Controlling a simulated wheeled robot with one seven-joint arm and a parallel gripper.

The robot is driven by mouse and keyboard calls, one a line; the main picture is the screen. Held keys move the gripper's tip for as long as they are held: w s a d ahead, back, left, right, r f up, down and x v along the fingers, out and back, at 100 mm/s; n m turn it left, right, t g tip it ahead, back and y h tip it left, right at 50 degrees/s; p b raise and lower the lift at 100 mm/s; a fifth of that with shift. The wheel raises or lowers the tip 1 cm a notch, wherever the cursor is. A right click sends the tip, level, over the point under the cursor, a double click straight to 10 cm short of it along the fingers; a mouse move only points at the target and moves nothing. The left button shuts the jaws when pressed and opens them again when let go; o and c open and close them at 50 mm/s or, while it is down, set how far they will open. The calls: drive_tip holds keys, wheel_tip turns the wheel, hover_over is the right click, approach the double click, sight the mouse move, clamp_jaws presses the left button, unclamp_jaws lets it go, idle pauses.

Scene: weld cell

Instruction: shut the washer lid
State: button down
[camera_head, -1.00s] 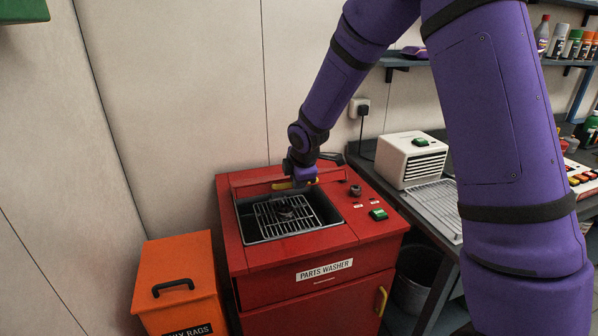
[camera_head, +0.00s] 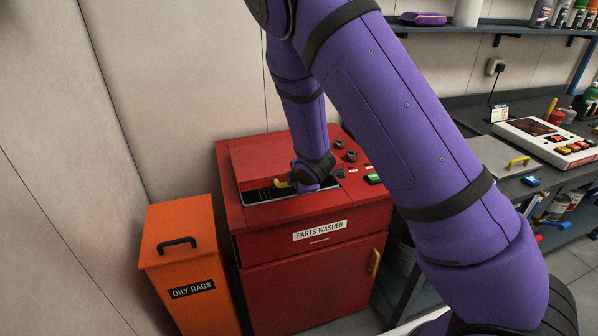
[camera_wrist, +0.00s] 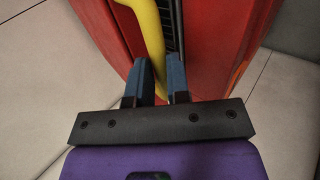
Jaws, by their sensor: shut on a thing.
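The red parts washer (camera_head: 345,225) stands against the wall in the head view. Its flat red lid (camera_head: 262,158) covers the rear of the basin. A narrow strip of the dark basin (camera_head: 262,195) with its rack shows at the front. A yellow handle (camera_head: 282,183) is at the lid's front edge, partly hidden by my wrist. My gripper (camera_wrist: 160,80) is shut on the yellow handle, which passes between the blue fingers in the wrist view (camera_wrist: 150,40). In the head view my fingertips are mostly hidden behind my wrist.
An orange oily rags bin (camera_head: 180,255) stands close to the washer's left side. Black knobs (camera_head: 345,150) and a green button (camera_head: 373,179) sit at the washer's right. A dark bench (camera_head: 480,125) with a control box (camera_head: 545,140) is further right.

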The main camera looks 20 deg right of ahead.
drive_tip(key=shift+s+f+t, duration=0.2)
drive_tip(key=shift+f+t, duration=0.1)
drive_tip(key=shift+f, duration=0.6)
drive_tip(key=shift+s+f+t, duration=0.15)
drive_tip(key=shift+f+t, duration=0.15)
drive_tip(key=shift+f, duration=0.55)
drive_tip(key=c, duration=1.1)
unclamp_jaws()
drive_tip(key=v, duration=1)
drive_tip(key=shift+s+r, duration=0.25)
drive_tip(key=shift+s, duration=0.1)
